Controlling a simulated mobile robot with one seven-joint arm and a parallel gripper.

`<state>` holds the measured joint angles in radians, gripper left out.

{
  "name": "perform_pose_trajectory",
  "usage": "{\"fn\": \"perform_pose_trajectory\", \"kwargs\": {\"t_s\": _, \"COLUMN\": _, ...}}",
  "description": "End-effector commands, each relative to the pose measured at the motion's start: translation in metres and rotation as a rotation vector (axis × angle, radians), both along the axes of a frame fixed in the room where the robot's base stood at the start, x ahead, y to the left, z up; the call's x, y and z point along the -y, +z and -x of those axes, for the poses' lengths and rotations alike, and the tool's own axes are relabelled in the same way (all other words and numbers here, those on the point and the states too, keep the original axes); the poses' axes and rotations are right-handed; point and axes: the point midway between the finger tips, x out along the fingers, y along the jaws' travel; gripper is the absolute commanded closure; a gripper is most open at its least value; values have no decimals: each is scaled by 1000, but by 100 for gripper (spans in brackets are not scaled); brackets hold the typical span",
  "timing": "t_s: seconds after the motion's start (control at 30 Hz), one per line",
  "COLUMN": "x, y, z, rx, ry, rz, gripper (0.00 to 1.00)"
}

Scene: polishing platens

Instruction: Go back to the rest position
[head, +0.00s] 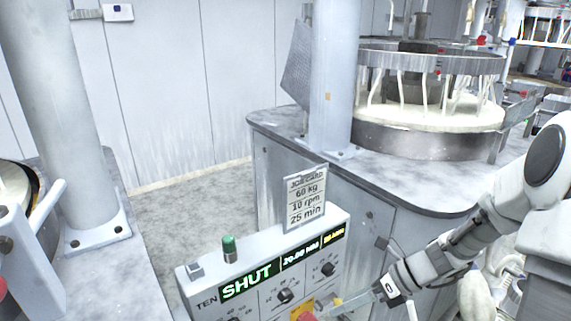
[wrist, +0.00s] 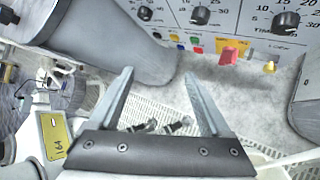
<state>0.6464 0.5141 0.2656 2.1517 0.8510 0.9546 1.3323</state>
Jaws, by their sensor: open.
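My gripper (head: 346,303) reaches in from the right, low in the head view, beside the lower part of the control panel (head: 207,288). In the wrist view my gripper (wrist: 159,76) has its two fingers spread apart with nothing between them. The panel also shows at the top of the wrist view (wrist: 225,14), with black knobs, small coloured buttons and a red-orange part (wrist: 229,56) beyond the fingertips. In the head view the panel's green display reads SHUT. I cannot tell whether the gripper touches the panel.
A job card (head: 306,205) reading 60 kg, 10 rpm, 25 min stands on the panel, near a green-topped lamp (head: 229,249). A polishing machine (head: 430,145) stands behind on a grey cabinet. A thick post (head: 55,110) is at left. Bare floor (head: 195,200) lies between.

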Motion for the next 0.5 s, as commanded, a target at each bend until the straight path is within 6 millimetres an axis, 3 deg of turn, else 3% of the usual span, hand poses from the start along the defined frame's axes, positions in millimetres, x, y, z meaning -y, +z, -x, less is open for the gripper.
{"fn": "perform_pose_trajectory", "kwargs": {"t_s": 0.5, "x": -22, "y": 104, "z": 42, "rx": 696, "ry": 996, "rz": 601, "gripper": 19}}
